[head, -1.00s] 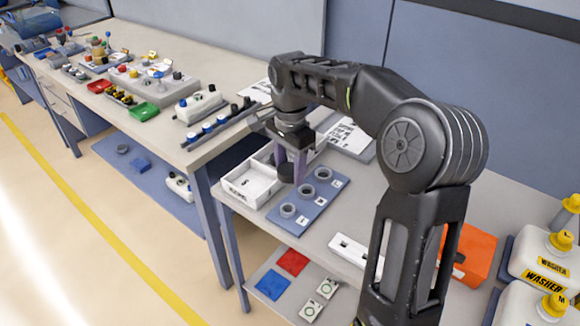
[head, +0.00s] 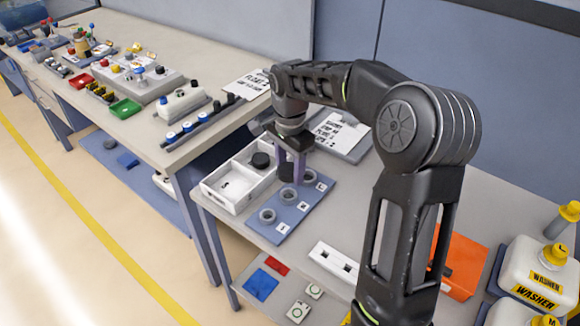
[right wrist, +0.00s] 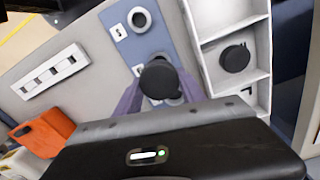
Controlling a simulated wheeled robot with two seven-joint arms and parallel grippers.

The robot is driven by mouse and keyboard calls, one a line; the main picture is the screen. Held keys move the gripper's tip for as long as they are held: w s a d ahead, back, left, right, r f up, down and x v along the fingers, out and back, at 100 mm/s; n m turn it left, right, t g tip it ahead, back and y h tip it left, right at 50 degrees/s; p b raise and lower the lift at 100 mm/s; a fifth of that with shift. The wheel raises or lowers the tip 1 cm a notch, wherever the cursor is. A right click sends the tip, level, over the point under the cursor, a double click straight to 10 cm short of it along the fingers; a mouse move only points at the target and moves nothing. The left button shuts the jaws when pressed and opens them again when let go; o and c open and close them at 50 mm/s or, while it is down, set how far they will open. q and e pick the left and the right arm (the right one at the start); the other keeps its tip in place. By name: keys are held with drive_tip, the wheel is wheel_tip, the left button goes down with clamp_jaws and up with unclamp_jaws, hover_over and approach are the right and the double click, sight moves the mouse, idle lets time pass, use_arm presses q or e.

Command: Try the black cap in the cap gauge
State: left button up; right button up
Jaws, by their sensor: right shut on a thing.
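My right gripper (head: 291,172) is shut on a black cap (head: 287,172) and holds it over the cap gauge. The held cap (right wrist: 158,80) also shows in the right wrist view. The cap gauge is a blue plate (head: 310,205) with three grey rings, a near one (head: 267,216), a middle one (head: 289,194) and a far one (head: 309,177), each with a white letter label. In the head view the cap appears beside the far ring and above the middle one. I cannot tell whether it touches a ring. My left gripper is not in view.
A white divided tray (head: 225,205) stands left of the gauge, with another black cap (head: 261,160) in one compartment. A white slotted block (head: 333,262), an orange bin (head: 461,265) and washer bottles (head: 545,260) are to the right. Printed sheets lie behind.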

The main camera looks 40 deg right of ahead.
drive_tip(key=shift+f+b, duration=1.4)
drive_tip(key=shift+f, duration=0.9)
drive_tip(key=shift+f, duration=0.55)
drive_tip(key=o, duration=1.5)
drive_tip(key=shift+b, duration=0.3)
drive_tip(key=shift+r, duration=3.9)
drive_tip(key=shift+o, duration=0.3)
